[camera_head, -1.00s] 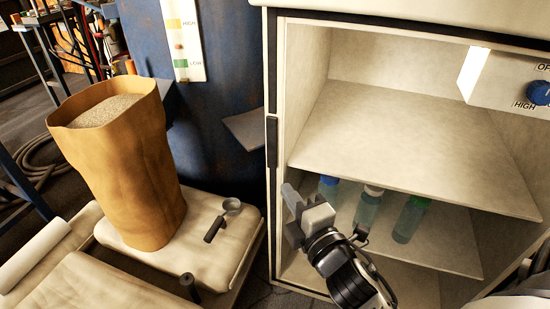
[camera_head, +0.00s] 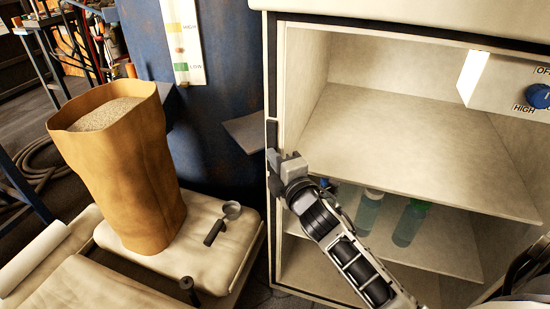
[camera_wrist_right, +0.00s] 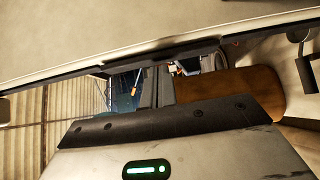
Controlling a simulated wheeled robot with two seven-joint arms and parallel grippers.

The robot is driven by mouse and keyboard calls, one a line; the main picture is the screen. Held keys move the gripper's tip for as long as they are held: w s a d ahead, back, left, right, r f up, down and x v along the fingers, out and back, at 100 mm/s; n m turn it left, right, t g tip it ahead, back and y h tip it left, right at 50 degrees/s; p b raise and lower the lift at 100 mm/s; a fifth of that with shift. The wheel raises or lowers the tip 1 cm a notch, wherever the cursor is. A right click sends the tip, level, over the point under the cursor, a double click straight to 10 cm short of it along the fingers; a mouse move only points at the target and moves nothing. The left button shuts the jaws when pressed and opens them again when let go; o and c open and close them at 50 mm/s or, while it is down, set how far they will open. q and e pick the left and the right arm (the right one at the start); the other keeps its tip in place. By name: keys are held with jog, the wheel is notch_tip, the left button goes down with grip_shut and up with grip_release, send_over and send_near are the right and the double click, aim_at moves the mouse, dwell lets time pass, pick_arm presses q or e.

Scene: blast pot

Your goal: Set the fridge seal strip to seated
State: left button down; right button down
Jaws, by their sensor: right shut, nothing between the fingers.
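The fridge seal strip is a dark band around the opening of the white fridge (camera_head: 400,10). On the left edge, a thicker dark piece of the seal strip (camera_head: 272,132) stands out from the band. My right gripper (camera_head: 276,158) is shut and empty, at the lower end of that piece. It looks very close, but I cannot tell if it touches. In the right wrist view, the dark piece (camera_wrist_right: 180,51) crosses just beyond my fingertips (camera_wrist_right: 157,75). The gripper hides part of the edge below. My left gripper is not in view.
Bottles (camera_head: 411,222) stand on the fridge's lower shelf, partly behind my right arm. A control box with a blue knob (camera_head: 540,96) is at the upper right. A brown bag of grit (camera_head: 125,180) and a scoop (camera_head: 222,222) are at the left. The upper shelf (camera_head: 420,150) is bare.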

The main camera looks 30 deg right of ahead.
jog(key=shift+w+d, duration=0.1)
jog(key=shift+w+d+r+p, duration=0.2)
jog(key=shift+w+d, duration=0.1)
jog(key=shift+d, duration=0.15)
jog(key=shift+w+d+r+p, duration=0.1)
jog(key=shift+w+d+p, duration=0.05)
jog(key=shift+w+d, duration=0.2)
jog(key=shift+s+d, duration=0.1)
jog(key=shift+d, duration=0.05)
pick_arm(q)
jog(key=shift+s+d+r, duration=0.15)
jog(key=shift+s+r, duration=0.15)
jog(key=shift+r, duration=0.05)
pick_arm(e)
jog(key=s+a, duration=0.2)
jog(key=s, duration=0.4)
jog(key=s+a, duration=0.2)
jog(key=s, duration=0.5)
jog(key=shift+a+f, duration=0.3)
pick_arm(q)
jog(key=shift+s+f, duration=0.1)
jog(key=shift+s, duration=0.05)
jog(key=shift+p, duration=0.3)
